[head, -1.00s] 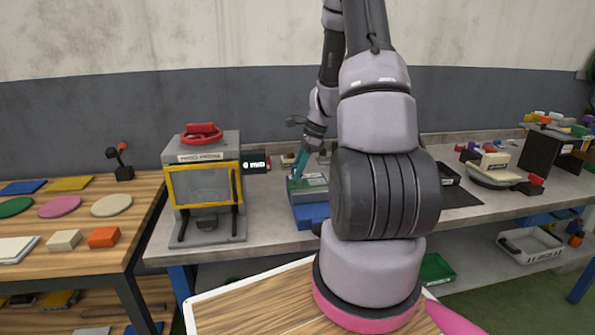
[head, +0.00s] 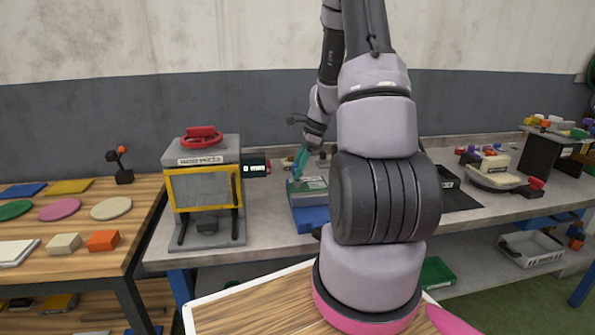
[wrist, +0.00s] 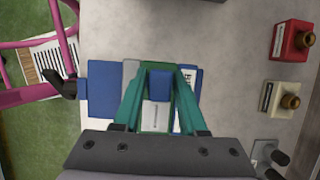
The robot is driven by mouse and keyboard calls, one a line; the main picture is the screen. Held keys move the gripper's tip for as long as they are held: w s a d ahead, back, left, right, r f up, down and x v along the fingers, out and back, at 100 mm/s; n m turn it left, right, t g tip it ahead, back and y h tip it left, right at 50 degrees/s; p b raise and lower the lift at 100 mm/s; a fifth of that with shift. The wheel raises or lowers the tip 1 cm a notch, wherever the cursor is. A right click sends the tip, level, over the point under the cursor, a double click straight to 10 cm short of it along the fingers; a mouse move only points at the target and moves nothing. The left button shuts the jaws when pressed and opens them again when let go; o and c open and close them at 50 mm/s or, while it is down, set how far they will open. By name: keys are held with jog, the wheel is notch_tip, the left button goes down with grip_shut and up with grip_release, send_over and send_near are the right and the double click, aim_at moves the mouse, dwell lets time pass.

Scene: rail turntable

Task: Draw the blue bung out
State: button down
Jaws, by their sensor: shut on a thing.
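My gripper (wrist: 161,80) has teal fingers closed on the sides of the blue bung (wrist: 160,88), a small blue block between the fingertips in the wrist view. Below it is a green block with a white label (wrist: 156,118), with grey and blue parts on either side. In the head view my gripper (head: 298,172) points down at this green-topped fixture (head: 310,186), which has a blue base (head: 312,218) on the grey bench. The bung is not distinct in the head view. I cannot tell how deep it sits in the fixture.
A grey press with a yellow-framed guard (head: 203,190) stands left of the fixture. In the wrist view, a red block (wrist: 292,40) and a cream block (wrist: 280,99) with brass knobs lie to the right. The bench (head: 265,215) between press and fixture is clear.

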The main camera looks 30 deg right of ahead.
jog(key=shift+r, duration=2.8)
jog(key=shift+r, duration=0.15)
jog(key=shift+r, duration=2.4)
